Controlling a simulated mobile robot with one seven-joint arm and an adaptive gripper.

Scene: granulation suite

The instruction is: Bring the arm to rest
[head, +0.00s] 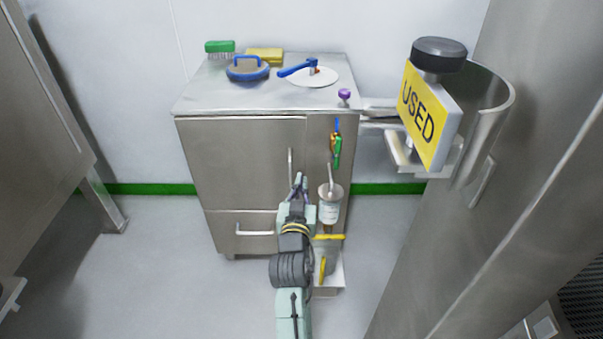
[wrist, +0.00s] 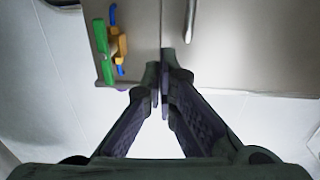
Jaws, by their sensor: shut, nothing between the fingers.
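My gripper (head: 299,184) is in front of the steel cabinet (head: 243,160) in the head view, near its vertical door handle (head: 290,165). In the wrist view my gripper (wrist: 161,75) has its fingertips together, with nothing between them. The cabinet front (wrist: 225,45) fills the upper part of that view. I cannot tell the exact gap between the fingertips and the door. My arm (head: 293,270) reaches up from the bottom of the head view.
A yellow USED sign (head: 423,114) stands at right by a large steel column (head: 500,220). A green brush (head: 220,47) lies on the cabinet top. Floor at left is clear.

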